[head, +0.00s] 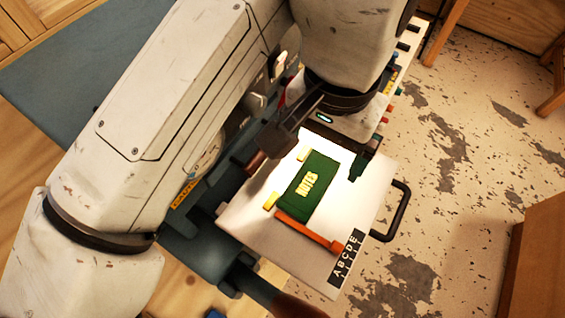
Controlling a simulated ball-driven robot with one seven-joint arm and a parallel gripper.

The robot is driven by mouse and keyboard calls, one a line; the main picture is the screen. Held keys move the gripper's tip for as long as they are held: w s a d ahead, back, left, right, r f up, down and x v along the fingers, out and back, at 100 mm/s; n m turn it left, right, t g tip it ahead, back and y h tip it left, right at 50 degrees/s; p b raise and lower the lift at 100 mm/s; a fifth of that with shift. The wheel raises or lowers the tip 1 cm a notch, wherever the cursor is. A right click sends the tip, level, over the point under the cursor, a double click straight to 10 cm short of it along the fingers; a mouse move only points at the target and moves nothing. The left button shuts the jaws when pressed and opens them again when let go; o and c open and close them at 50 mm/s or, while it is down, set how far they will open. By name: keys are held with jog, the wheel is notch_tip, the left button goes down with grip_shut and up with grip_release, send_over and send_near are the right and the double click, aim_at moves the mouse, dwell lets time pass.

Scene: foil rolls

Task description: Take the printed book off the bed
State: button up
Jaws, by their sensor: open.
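The printed book (321,175) is a green, flat rectangle with yellow raised lettering. It lies at an angle on the white bed (300,262). My gripper (322,153) is open over the far end of the book, with one dark finger on the left and the other on the right. My arm hides the bed's far left part.
An orange bar (309,232) lies along the book's near edge, and a yellow block (271,201) sits at its left side. A dark handle (401,211) sticks out from the bed's right edge. Bare, stained floor (470,180) lies to the right.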

aim_at(310, 183)
jog(key=f+b, duration=1)
jog(key=f, duration=0.1)
jog(key=shift+w+a, duration=0.3)
jog(key=shift+w, duration=0.1)
jog(key=shift+r, duration=0.1)
jog(key=shift+c, duration=0.4)
jog(key=c, duration=1.1)
